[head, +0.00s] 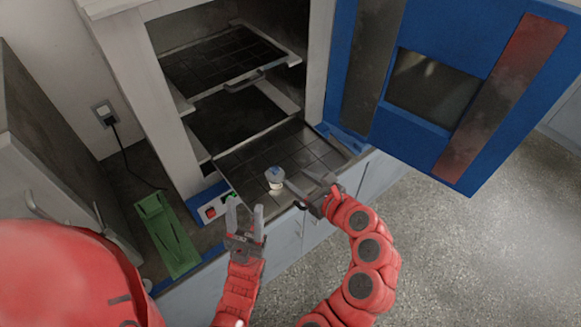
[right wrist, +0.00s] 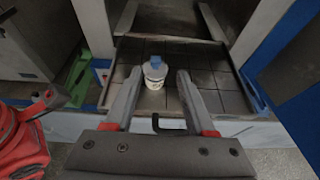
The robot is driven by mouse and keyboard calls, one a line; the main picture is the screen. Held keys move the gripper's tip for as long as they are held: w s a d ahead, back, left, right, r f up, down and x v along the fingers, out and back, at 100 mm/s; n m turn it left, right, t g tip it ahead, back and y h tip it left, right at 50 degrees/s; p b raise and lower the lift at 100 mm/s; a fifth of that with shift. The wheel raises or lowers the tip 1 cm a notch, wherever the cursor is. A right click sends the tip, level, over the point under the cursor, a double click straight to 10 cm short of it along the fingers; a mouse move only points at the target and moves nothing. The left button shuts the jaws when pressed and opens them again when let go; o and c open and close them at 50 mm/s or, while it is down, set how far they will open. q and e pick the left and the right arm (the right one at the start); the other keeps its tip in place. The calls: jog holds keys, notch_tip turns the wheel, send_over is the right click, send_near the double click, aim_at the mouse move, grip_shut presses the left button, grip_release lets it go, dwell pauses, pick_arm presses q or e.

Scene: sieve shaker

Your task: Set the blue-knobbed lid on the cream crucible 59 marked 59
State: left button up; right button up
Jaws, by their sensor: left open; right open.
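The cream crucible (head: 275,185) stands upright on the dark pulled-out shelf, near its front edge. A pale lid with a blue knob (head: 275,172) sits on top of it; the knob also shows in the right wrist view (right wrist: 155,62). The crucible (right wrist: 154,84) carries dark marking too small to read. My right gripper (head: 298,179) is open, just right of the crucible in the head view. In the right wrist view its fingers (right wrist: 158,74) point toward the crucible, one to each side. My left gripper (head: 245,209) is open and empty, in front and left of the crucible.
The tiled shelf (head: 315,152) sticks out of the open cabinet, with another shelf (head: 225,60) above. The blue door (head: 480,60) stands open at the right. A green tray (head: 167,235) and a switch box (head: 212,208) lie to the left.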

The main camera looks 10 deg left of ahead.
jog(key=shift+s+d+r+p, duration=0.1)
jog(key=shift+s+d+p, duration=0.2)
jog(key=shift+s+p, duration=0.25)
